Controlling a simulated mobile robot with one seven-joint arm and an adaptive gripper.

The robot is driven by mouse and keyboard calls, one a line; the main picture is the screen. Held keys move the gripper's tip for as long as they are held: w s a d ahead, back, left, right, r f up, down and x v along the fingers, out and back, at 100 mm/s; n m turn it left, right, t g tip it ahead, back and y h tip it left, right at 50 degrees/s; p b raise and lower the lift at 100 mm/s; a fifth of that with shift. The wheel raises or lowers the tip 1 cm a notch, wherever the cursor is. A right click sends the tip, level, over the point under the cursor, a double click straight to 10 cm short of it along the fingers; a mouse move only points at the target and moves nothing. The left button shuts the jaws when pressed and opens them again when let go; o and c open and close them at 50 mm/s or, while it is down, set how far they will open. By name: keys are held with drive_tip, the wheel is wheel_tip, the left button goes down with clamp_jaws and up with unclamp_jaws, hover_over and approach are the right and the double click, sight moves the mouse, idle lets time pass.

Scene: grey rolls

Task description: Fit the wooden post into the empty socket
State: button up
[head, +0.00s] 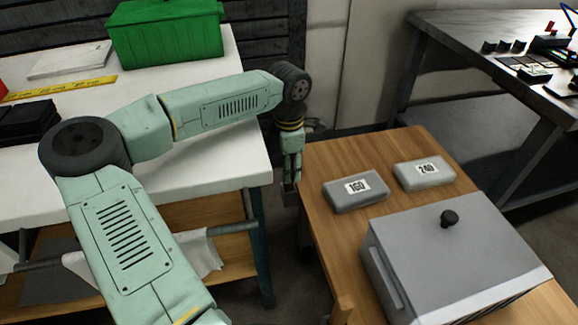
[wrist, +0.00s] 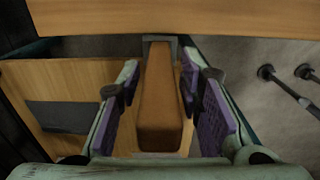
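The wooden post (wrist: 160,105) is a brown bar with a rounded near end, seen lengthwise in the wrist view. It lies between the two purple-padded fingers of my gripper (wrist: 164,90), with a narrow visible gap on each side. My gripper also shows in the head view (head: 291,188), pointing down beside the left edge of the wooden table. A grey bracket (wrist: 160,39) frames the far end of the post, close to a wooden edge. I cannot tell whether this is the socket, or how the post meets it. The post is not clearly visible in the head view.
The wooden table (head: 330,228) carries a grey block marked 160 (head: 356,190), one marked 240 (head: 424,173) and a large grey box with a black knob (head: 450,219). A white workbench (head: 200,160) with a green box (head: 166,32) stands left. A dark bench (head: 460,35) stands right.

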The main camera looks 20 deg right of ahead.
drive_tip(key=shift+o, duration=0.4)
wheel_tip(320, 180, up, 12)
drive_tip(key=shift+r, duration=0.15)
drive_tip(key=shift+s, duration=0.1)
idle(0.6)
